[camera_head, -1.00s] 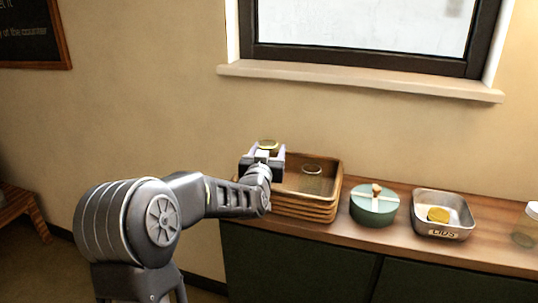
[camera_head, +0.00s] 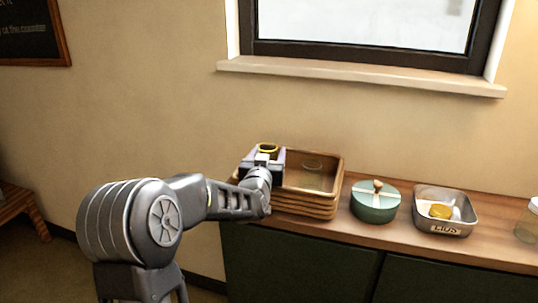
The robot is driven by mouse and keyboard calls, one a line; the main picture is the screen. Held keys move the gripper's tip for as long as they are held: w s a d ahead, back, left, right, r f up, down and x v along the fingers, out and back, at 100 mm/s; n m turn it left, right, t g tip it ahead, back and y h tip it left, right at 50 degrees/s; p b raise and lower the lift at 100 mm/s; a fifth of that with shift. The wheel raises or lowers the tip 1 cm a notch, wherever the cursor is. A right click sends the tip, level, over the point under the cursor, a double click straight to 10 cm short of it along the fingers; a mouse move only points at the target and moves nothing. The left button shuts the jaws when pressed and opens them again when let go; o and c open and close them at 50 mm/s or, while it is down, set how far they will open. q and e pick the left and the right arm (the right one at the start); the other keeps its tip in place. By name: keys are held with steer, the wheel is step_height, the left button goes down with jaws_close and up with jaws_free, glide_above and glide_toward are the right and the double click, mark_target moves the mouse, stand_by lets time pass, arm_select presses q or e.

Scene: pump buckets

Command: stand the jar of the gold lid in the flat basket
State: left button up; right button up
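My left gripper (camera_head: 266,157) reaches over the left part of the flat basket (camera_head: 341,178), a wide brown basket on the wooden counter. Its fingers sit on either side of a jar, and the jar's gold lid (camera_head: 268,147) shows just above them. The gripper appears shut on this jar, which looks upright. The jar's body is hidden behind the gripper, so I cannot tell whether its base touches the basket floor. My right gripper is not in view.
A green lidded pot (camera_head: 375,204), a metal tin marked LIDS (camera_head: 445,229) holding a gold lid (camera_head: 440,211), and another jar (camera_head: 530,222) stand to the right. The wall and window sill are behind.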

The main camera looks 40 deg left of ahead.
arm_select(q)
steer(key=o, duration=1.6)
steer(key=shift+c, duration=0.2)
steer(key=shift+r, duration=0.1)
steer(key=shift+s+r+p, duration=0.1)
steer(key=shift+r+p, duration=0.65)
steer(key=shift+p, duration=0.25)
steer(key=b+v, duration=0.1)
steer(key=v, duration=1.1)
steer(key=shift+f+b, duration=0.2)
steer(key=shift+b, duration=0.1)
